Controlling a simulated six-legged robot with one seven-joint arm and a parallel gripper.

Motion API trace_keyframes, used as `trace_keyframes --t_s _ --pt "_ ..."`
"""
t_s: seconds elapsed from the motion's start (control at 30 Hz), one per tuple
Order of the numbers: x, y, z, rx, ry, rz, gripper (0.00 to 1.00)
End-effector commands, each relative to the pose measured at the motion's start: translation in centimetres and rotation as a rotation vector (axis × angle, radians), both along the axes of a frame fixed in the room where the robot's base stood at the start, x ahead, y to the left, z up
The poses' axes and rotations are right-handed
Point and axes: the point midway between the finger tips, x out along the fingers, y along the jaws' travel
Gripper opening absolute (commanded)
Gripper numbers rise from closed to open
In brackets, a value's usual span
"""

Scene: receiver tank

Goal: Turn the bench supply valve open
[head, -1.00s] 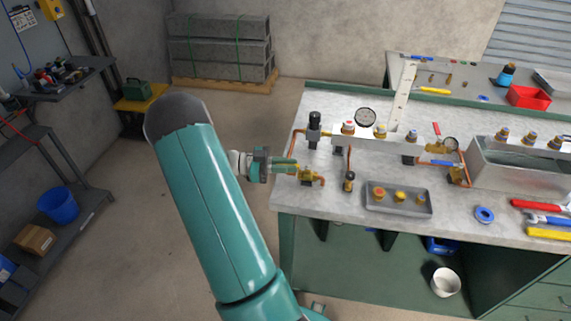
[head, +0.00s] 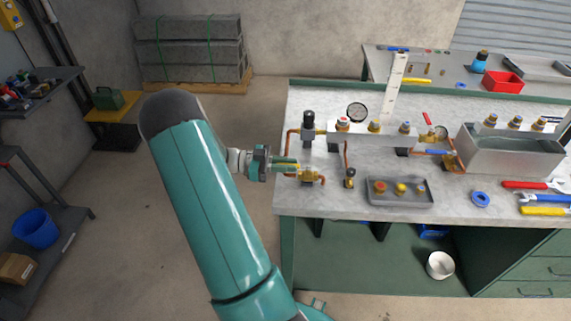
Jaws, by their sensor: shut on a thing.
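The bench supply valve (head: 309,175) is a small brass body at the left front of the grey bench, on a copper line. Its yellow lever (head: 292,165) lies sideways, pointing left from the body. My gripper (head: 284,163) comes in from the left, level with the lever. Its green fingers are shut on the lever. The fingers hide most of the lever, so its exact angle is hard to read.
A black-topped regulator (head: 308,128) stands just behind the valve, and a small brass fitting (head: 350,178) stands to its right. A grey tray (head: 378,198) of brass parts lies farther right. Open floor lies left of the bench (head: 330,205).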

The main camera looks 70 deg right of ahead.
Motion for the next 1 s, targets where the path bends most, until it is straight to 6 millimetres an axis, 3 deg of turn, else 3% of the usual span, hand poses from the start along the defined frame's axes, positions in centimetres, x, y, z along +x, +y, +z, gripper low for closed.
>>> trace_keyframes --t_s 0.4,0.43,0.53,0.83,1.0 --pt "-0.1 0.0 0.1 -0.002 -0.001 -0.003 0.0" --pt "-0.1 -0.1 0.1 -0.003 -0.001 -0.004 0.19" --pt "-0.1 -0.1 0.1 -0.002 -0.001 -0.004 0.37" --pt "0.2 0.0 0.0 -0.002 -0.001 -0.004 0.37" --pt "1.7 0.4 0.0 -0.002 -0.002 -0.002 0.37"
